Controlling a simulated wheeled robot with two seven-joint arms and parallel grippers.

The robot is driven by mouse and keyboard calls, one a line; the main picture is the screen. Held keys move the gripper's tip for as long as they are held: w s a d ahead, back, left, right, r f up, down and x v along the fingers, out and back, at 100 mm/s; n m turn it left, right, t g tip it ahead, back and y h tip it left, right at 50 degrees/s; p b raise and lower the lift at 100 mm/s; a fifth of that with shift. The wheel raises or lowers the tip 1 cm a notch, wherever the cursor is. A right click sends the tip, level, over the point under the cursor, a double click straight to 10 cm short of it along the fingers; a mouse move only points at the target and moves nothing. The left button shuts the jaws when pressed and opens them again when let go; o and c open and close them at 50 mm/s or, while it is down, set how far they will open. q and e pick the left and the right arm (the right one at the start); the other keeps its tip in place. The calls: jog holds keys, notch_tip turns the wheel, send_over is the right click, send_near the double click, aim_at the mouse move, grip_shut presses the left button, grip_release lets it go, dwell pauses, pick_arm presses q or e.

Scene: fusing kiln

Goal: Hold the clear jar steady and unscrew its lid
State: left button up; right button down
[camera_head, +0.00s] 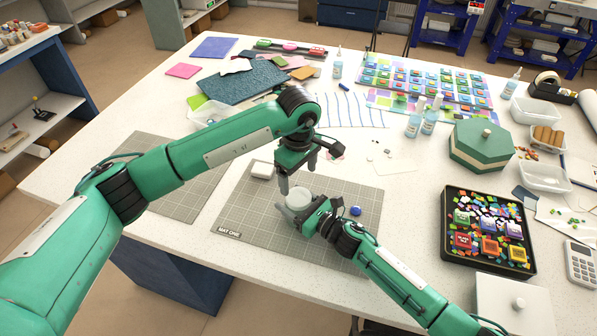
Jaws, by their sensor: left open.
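A small pale, whitish round jar (298,197) stands on the grey gridded mat in the middle of the table. My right gripper (290,208) comes in from the lower right and lies at the jar. One grey finger runs along the jar's near side; the other finger is hidden, so its grip cannot be made out. My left gripper (298,176) is above the jar, fingers pointing down, open and empty. The lid cannot be told apart from the jar at this size.
A black tray of coloured pieces (530,262), a green hexagonal box (480,145) and a white box (505,295) stand right. Bottles (414,122) stand behind. The mat's front is clear.

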aim_at(299, 196)
pick_arm(q)
notch_tip(299, 196, down, 7)
jog(key=shift+f, duration=0.2)
dwell(0.3)
jog(key=c, duration=1)
jog(key=n, duration=0.6)
jog(key=o, duration=1.1)
